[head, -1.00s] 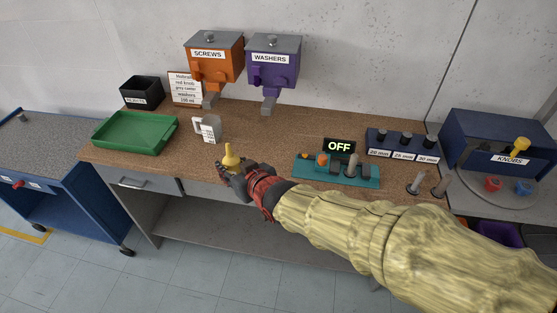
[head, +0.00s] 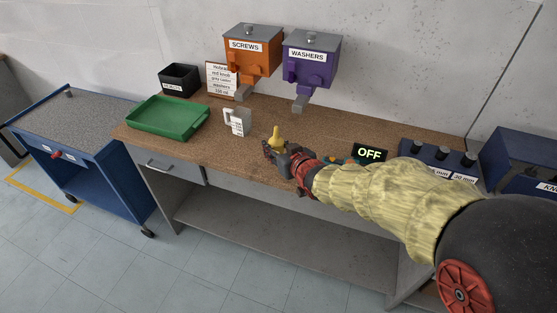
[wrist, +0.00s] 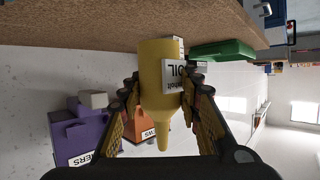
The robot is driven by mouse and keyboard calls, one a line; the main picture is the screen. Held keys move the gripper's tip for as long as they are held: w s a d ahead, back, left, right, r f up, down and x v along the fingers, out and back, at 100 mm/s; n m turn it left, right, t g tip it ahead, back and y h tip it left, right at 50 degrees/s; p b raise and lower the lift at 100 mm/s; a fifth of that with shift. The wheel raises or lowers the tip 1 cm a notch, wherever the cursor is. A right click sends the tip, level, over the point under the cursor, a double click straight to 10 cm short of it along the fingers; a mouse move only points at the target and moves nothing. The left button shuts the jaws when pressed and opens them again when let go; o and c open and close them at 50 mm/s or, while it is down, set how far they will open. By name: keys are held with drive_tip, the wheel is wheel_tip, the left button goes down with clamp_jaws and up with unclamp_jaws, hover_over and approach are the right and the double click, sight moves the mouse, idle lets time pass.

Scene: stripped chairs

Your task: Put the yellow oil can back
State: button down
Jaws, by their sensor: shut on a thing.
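The yellow oil can (head: 279,136) is between the fingers of my gripper (head: 274,149), near the front edge of the workbench. The wrist view shows the can (wrist: 152,75) with a white label reading "OIL" and its narrow spout. My gripper (wrist: 160,115) is shut on it, one finger on each side. In the head view the fingers hide the can's lower part, so I cannot tell whether its base touches the bench.
The bench (head: 222,152) holds a green tray (head: 165,132), a white measuring jug (head: 237,122), a black bin (head: 179,80) and an "OFF" display (head: 369,154). Orange screws (head: 250,62) and purple washers (head: 309,70) dispensers hang behind. A blue cart (head: 100,175) stands left.

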sight(278, 150)
drive_tip(key=w+f, duration=0.1)
drive_tip(key=w+f+b, duration=0.1)
drive_tip(key=w+f, duration=0.1)
drive_tip(key=f, duration=0.1)
drive_tip(key=shift+d, duration=0.3)
drive_tip(key=shift+w+f+b, duration=0.15)
drive_tip(key=shift+f+b, duration=0.25)
drive_tip(key=shift+f, duration=0.45)
drive_tip(key=shift+w+f+b, duration=0.1)
drive_tip(key=shift+f+b, duration=0.3)
drive_tip(key=shift+f, duration=0.45)
drive_tip(key=shift+f, duration=0.2)
drive_tip(key=c, duration=1.3)
unclamp_jaws()
drive_tip(key=shift+o, duration=0.2)
